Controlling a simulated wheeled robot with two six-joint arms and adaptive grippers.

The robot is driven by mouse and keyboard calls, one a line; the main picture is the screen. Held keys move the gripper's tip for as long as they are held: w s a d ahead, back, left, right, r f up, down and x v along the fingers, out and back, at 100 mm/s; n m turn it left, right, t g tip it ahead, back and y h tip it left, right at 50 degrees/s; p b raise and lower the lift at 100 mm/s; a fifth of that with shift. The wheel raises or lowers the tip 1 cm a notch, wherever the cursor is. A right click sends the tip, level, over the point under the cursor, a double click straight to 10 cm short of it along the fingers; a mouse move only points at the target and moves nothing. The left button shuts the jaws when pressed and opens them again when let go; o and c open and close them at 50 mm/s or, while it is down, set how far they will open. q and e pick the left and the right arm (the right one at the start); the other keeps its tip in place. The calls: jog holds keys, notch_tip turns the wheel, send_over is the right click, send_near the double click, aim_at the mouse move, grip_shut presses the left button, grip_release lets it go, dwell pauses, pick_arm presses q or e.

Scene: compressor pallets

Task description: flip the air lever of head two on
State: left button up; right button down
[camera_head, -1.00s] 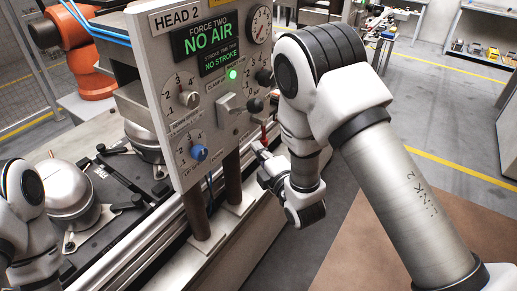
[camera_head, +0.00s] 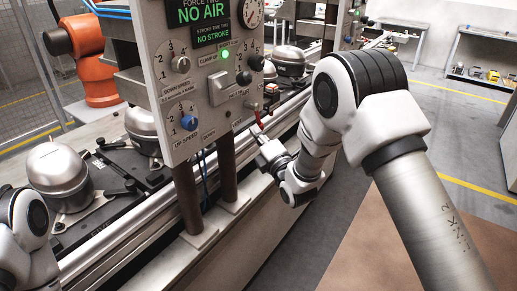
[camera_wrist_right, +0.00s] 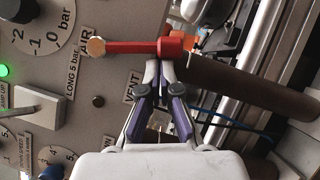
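In the head view this gripper (camera_head: 263,138) is just below the lever. My left gripper is out of view.
The grey control panel (camera_head: 158,62) shows NO AIR, with knobs and a lit green lamp (camera_head: 243,78). Two brown posts (camera_head: 187,197) stand below it. Silver compressors (camera_head: 57,171) sit on the line behind. Floor to the right is open.

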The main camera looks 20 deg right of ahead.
jog(key=w+d+n+y+b, duration=0.1)
jog(key=d+n+y+b, duration=0.1)
jog(key=n+b, duration=0.4)
jog(key=w+d+r+n+y+b, duration=0.1)
jog(key=d+n+y+b, duration=0.1)
jog(key=n+y+b, duration=0.2)
jog(key=w+d+r+n+y+b, duration=0.1)
jog(key=n+y+b, duration=0.3)
jog(key=n+b, duration=0.4)
jog(key=shift+w+d+r+b, duration=0.2)
jog(key=shift+w+d+b, duration=0.3)
jog(key=shift+b, duration=1.25)
jog(key=shift+w+r+b, duration=0.2)
jog(key=shift+r+b, duration=0.15)
jog(key=shift+b, duration=0.15)
pick_arm(q)
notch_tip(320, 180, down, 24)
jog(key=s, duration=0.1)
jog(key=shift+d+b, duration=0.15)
jog(key=shift+b, duration=0.15)
pick_arm(e)
jog(key=shift+r, duration=0.3)
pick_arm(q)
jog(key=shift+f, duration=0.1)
pick_arm(e)
jog(key=shift+r, duration=0.1)
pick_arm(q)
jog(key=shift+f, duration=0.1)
pick_arm(e)
jog(key=shift+w, duration=0.1)
